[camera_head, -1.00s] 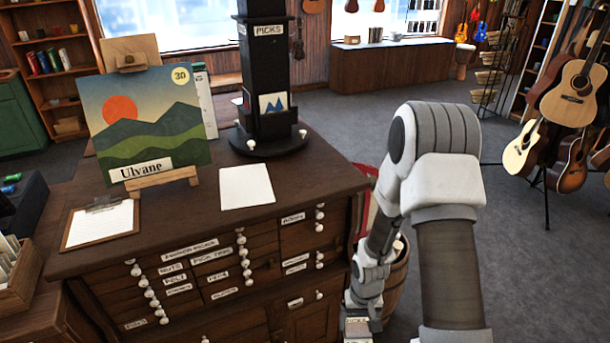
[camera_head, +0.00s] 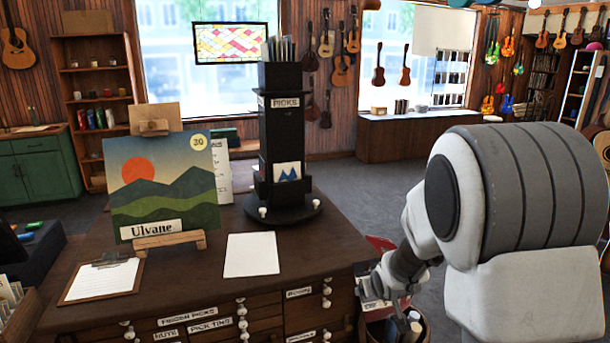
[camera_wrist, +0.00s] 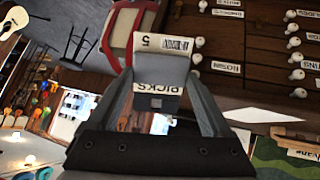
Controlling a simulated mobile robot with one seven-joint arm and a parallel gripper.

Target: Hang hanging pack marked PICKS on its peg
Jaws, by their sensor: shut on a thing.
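My gripper (camera_wrist: 160,75) is shut on the hanging pack (camera_wrist: 160,64) in the wrist view. The pack is pale, with a PICKS label and a barcode tag marked 5. In the head view my gripper (camera_head: 384,288) is beside the cabinet's right front corner, apart from the display; the pack (camera_head: 370,287) is small and partly hidden there. A black display tower (camera_head: 284,140) with a PICKS sign (camera_head: 285,102) stands on the cabinet top (camera_head: 330,240), up and left of my gripper. I cannot make out its pegs clearly.
A landscape picture (camera_head: 165,190) on an easel, a clipboard (camera_head: 100,281) and a white sheet (camera_head: 251,254) occupy the cabinet top. A barrel (camera_head: 420,325) holding items stands below my arm. Guitars hang farther back. Floor behind the cabinet looks clear.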

